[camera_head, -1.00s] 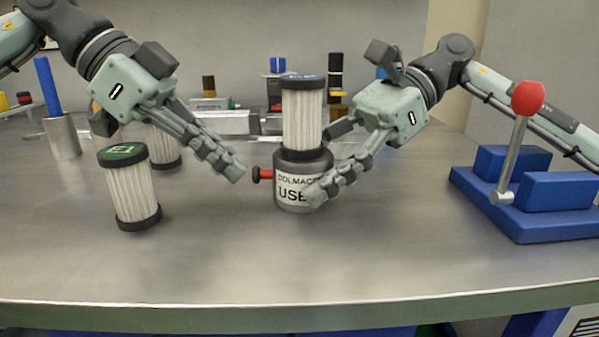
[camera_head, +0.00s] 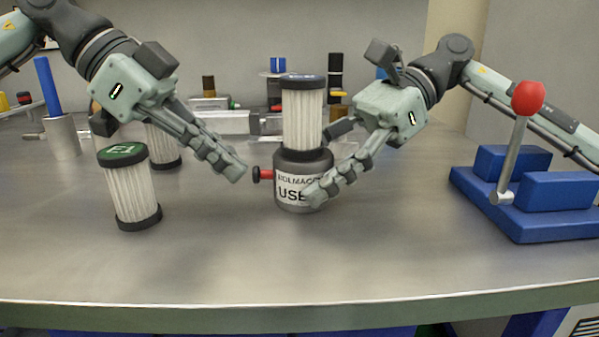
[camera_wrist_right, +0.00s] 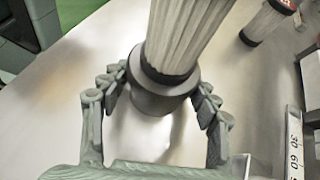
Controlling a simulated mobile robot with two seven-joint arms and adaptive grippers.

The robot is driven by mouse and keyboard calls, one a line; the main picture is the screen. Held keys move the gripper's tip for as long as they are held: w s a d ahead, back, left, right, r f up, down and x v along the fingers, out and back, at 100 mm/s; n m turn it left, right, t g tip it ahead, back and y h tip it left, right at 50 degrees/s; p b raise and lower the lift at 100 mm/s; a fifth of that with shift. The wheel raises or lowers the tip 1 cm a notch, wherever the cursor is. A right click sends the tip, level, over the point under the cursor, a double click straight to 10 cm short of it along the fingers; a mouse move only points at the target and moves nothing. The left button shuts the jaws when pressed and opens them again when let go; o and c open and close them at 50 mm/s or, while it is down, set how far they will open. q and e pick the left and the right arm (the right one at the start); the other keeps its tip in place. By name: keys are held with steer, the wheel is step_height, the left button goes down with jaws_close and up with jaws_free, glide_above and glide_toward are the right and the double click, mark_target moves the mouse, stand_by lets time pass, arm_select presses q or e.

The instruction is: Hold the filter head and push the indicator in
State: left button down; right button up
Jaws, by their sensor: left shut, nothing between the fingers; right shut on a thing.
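The filter head (camera_head: 290,158) is a dark grey cylinder with a white label, standing on the table with a pleated white filter (camera_head: 302,118) upright on top. My right gripper (camera_head: 318,172) is shut on the filter head from the right; the right wrist view shows the fingers on both sides of the head (camera_wrist_right: 155,102).
A green-topped filter (camera_head: 134,190) stands at the left, with another filter (camera_head: 163,148) behind it. A blue rod in a metal holder (camera_head: 62,137) stands further left. A red-knobbed lever (camera_head: 514,150) on a blue base is at the right. The table front is clear.

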arm_select(q)
steer(key=shift+d, duration=1.05)
stand_by(0.4)
steer(key=shift+a+v, duration=0.2)
steer(key=shift+v, duration=2.1)
steer(key=shift+f, duration=0.15)
steer(key=shift+a, duration=0.1)
steer(key=v, duration=1.2)
steer(key=shift+s, duration=0.1)
arm_select(e)
steer(key=o, duration=1.3)
steer(key=shift+c, duration=0.2)
